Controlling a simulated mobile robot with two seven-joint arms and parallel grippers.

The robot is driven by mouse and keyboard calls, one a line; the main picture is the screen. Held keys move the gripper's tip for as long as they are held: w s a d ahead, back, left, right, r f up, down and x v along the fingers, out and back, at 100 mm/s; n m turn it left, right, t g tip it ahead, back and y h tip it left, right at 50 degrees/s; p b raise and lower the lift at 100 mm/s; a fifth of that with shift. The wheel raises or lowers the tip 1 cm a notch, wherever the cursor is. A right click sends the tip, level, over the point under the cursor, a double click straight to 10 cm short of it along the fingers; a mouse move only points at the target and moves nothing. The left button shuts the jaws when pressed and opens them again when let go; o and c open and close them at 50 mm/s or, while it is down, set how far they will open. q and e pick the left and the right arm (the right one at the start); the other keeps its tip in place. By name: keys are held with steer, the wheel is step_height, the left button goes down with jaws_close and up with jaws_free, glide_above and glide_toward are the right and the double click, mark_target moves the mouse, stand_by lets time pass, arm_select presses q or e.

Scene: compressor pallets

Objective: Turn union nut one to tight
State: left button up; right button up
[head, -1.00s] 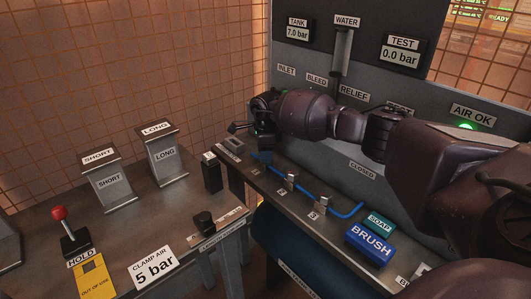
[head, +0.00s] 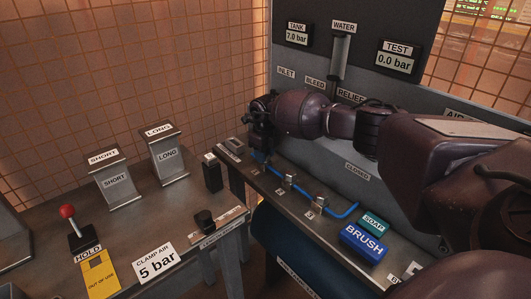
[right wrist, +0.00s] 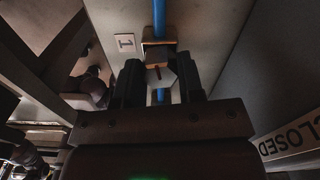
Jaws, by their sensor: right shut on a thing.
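My right gripper (head: 258,142) reaches to the far end of the bench with the blue tube (head: 343,215). In the right wrist view its two fingers (right wrist: 161,85) stand either side of a pale hexagonal nut (right wrist: 161,80) on the blue tube (right wrist: 159,15) and are shut on it. A plate marked 1 (right wrist: 125,42) lies beside this nut, so it is union nut one. In the head view my gripper hides this nut. A dark mark shows on the nut's upper face. How tight it sits cannot be told. My left gripper is not in view.
Two more metal fittings, one nearer my gripper (head: 290,180) and one farther right (head: 319,203), sit along the tube. A green SOAP block (head: 373,224) and a blue BRUSH block (head: 364,241) lie at the right. The upright panel (head: 400,90) stands close behind my right arm.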

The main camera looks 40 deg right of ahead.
steer(key=shift+m, duration=0.5)
steer(key=o, duration=0.9)
steer(key=shift+o, duration=0.2)
